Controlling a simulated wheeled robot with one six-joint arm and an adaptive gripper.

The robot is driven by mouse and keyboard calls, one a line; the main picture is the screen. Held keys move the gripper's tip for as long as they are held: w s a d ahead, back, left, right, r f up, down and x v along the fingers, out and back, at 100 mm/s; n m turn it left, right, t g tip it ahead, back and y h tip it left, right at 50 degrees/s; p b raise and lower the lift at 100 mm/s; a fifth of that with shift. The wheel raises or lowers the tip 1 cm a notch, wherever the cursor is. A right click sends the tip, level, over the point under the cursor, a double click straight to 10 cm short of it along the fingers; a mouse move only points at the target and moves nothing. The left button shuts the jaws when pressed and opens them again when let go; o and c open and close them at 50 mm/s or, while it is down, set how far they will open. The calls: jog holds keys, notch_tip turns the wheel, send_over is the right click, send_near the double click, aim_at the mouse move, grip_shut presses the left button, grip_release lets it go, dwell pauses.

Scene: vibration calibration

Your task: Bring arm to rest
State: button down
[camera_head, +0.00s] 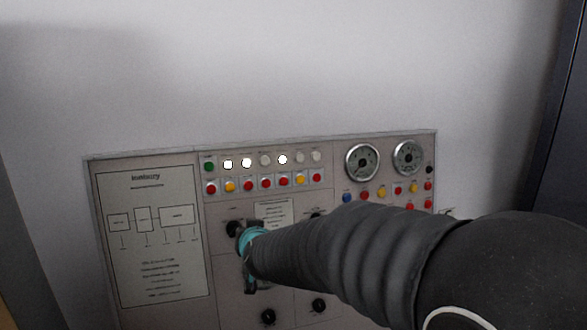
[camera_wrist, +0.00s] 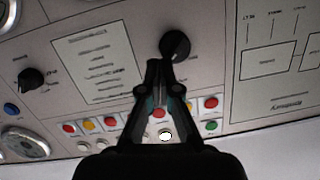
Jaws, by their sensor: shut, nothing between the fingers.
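My gripper (camera_wrist: 155,66) is shut and empty in the wrist view, its fingertips together just beside a black rotary knob (camera_wrist: 175,44) on the control panel. Whether the tips touch the knob I cannot tell. In the head view my gripper (camera_head: 249,245) is in front of the left part of the panel (camera_head: 230,205), mostly hidden behind my dark arm, which reaches in from the lower right. A teal band shows at the wrist. The black knob (camera_head: 233,228) shows just left of it.
The panel has rows of coloured buttons (camera_head: 267,184), lamps, some lit white (camera_head: 282,159), and two round gauges (camera_head: 362,162). A printed diagram sheet (camera_head: 155,240) is at its left. More black knobs (camera_head: 268,316) are below. A plain wall (camera_head: 290,70) is above; a dark cabinet edge (camera_head: 560,130) is at right.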

jog(key=s+d+f+g+h+p, duration=0.15)
jog(key=s+d+g, duration=0.25)
jog(key=s+d, duration=0.45)
jog(key=s+d+f+g+p, duration=0.15)
jog(key=s+d+g, duration=0.3)
jog(key=s, duration=0.75)
jog(key=s+d+r+m+t+h+p, duration=0.1)
jog(key=s+d+r+h+p, duration=0.2)
jog(key=s+d+r+p, duration=0.2)
jog(key=s+d+r, duration=0.3)
jog(key=s+d, duration=0.4)
jog(key=d, duration=0.2)
jog(key=shift+r+m+p, duration=0.3)
jog(key=shift+r+m, duration=0.05)
jog(key=shift+m, duration=0.05)
